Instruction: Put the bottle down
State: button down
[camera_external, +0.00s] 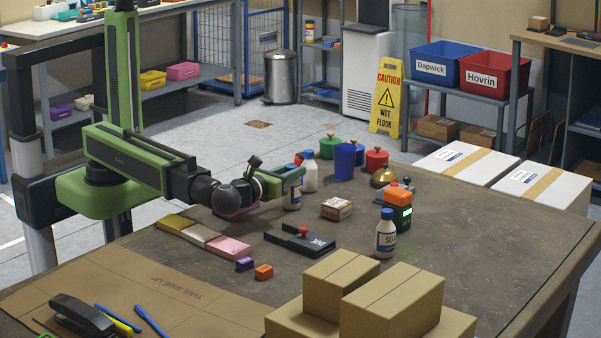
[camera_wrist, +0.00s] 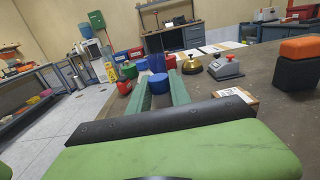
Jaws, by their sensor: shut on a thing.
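My gripper (camera_external: 291,173) reaches right over the far left part of the workbench. The bottle's blue cap (camera_wrist: 158,84) shows between the green fingers in the wrist view. The bottle's base is at or just above the bench top; I cannot tell if it touches. Another labelled white bottle with a blue cap (camera_external: 385,238) stands nearer, at the right.
Around the gripper stand a blue cup (camera_external: 344,163), red container (camera_external: 376,161), green container (camera_external: 327,147) and small carton (camera_external: 336,208). A brass bell (camera_external: 383,177) and an orange-topped device (camera_external: 398,205) are to the right. Cardboard boxes (camera_external: 392,305) fill the front. The bench's right side is clear.

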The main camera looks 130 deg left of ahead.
jog(key=c, duration=1.2)
grip_release()
jog(key=shift+d+r, duration=0.15)
jog(key=shift+d, duration=0.05)
jog(key=d, duration=1.1)
jog(key=shift+d, duration=0.35)
